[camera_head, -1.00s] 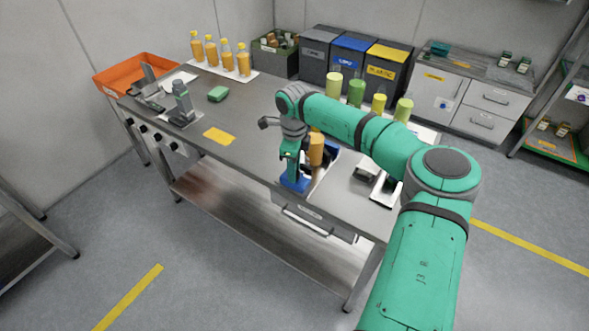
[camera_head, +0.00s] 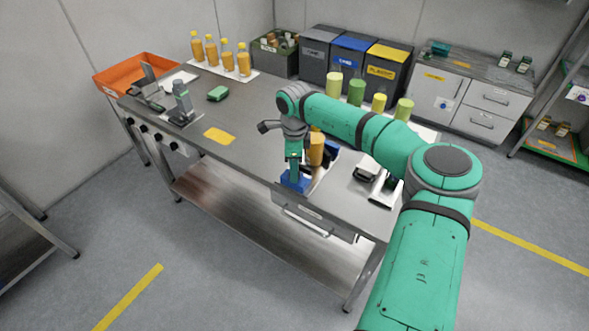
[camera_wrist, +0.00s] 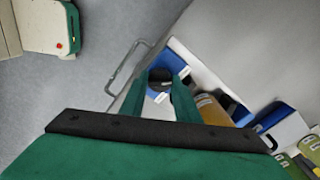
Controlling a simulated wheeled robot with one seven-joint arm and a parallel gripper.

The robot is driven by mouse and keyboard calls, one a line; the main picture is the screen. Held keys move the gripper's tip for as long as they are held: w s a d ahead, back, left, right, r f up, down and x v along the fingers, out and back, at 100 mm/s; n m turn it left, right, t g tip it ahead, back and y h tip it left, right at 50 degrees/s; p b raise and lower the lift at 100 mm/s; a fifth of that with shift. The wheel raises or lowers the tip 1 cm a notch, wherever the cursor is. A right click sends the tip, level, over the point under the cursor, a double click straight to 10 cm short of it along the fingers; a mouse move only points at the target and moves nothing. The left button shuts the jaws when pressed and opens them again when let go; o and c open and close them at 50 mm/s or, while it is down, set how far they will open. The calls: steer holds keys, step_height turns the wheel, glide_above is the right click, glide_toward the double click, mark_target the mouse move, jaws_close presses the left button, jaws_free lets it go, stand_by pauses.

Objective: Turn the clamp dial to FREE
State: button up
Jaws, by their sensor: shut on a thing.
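The clamp dial (camera_wrist: 160,76) is a dark round knob on the blue clamp (camera_head: 297,184) near the front edge of the workbench. My gripper (camera_wrist: 166,86) points down and is shut on the dial, with one green finger on each side of it. In the head view my gripper (camera_head: 294,172) hides the dial. A white label (camera_wrist: 158,97) lies beside the dial, but its words are too small to read.
A drawer handle (camera_head: 305,222) juts from the bench front below the clamp. A second blue part (camera_wrist: 283,126) is beyond the bottle. White and black devices (camera_head: 367,171) stand to the right. A yellow patch (camera_head: 219,136) marks the bench to the left, where the top is mostly clear.

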steer(key=o, duration=1.1)
steer(key=shift+s, duration=0.1)
steer(key=shift+c, duration=0.2)
steer(key=shift+r, duration=0.1)
steer(key=shift+r, duration=0.3)
step_height(320, 180, up, 10)
